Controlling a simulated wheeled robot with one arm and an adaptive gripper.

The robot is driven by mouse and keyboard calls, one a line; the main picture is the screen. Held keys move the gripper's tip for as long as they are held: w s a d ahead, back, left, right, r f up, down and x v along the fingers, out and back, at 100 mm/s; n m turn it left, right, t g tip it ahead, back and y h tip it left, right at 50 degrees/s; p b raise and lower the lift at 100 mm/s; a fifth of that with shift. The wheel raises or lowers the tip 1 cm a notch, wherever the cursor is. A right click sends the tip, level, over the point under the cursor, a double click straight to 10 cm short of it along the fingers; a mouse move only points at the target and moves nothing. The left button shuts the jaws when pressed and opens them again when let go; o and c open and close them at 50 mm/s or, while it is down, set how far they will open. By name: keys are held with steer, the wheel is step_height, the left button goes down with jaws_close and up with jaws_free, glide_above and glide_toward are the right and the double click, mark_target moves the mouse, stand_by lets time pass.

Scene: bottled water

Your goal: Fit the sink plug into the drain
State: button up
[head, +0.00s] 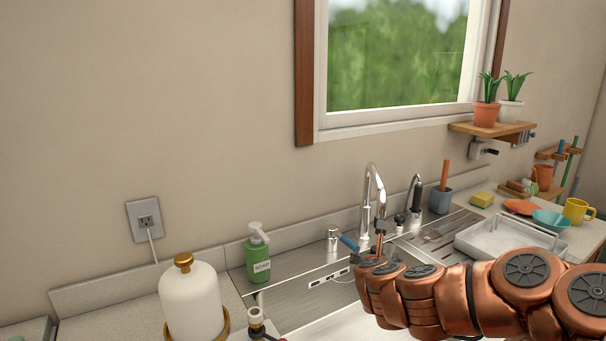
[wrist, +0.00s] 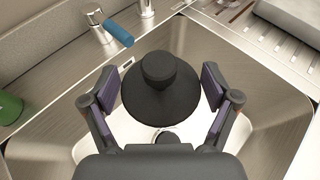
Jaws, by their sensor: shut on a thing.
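A black sink plug (wrist: 158,95) with a round knob on top is in the wrist view. My gripper (wrist: 162,88) has a finger at each side of the plug's wide rim and is shut on it. The plug is over the steel sink basin (wrist: 60,125). A round metal drain (wrist: 167,135) shows just below the plug's lower edge, and the plug covers part of it. How high the plug is above the drain is hard to tell. In the head view, my arm hides the plug and drain, and my gripper (head: 372,254) is over the sink (head: 300,284).
A tall faucet (head: 370,185) and a blue-handled tap (wrist: 118,33) stand along the back of the sink. A green soap bottle (head: 258,252) and a white canister (head: 192,303) stand left. A white tray (head: 510,243) is on the right drainboard.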

steer(key=shift+s+r+m+h, duration=0.2)
steer(key=shift+s+r, duration=0.15)
steer(key=shift+r, duration=0.3)
steer(key=shift+s+r+m+h, duration=0.2)
steer(key=shift+s+r, duration=0.15)
steer(key=shift+r, duration=0.3)
steer(key=shift+a, duration=0.1)
steer(key=shift+d, duration=0.2)
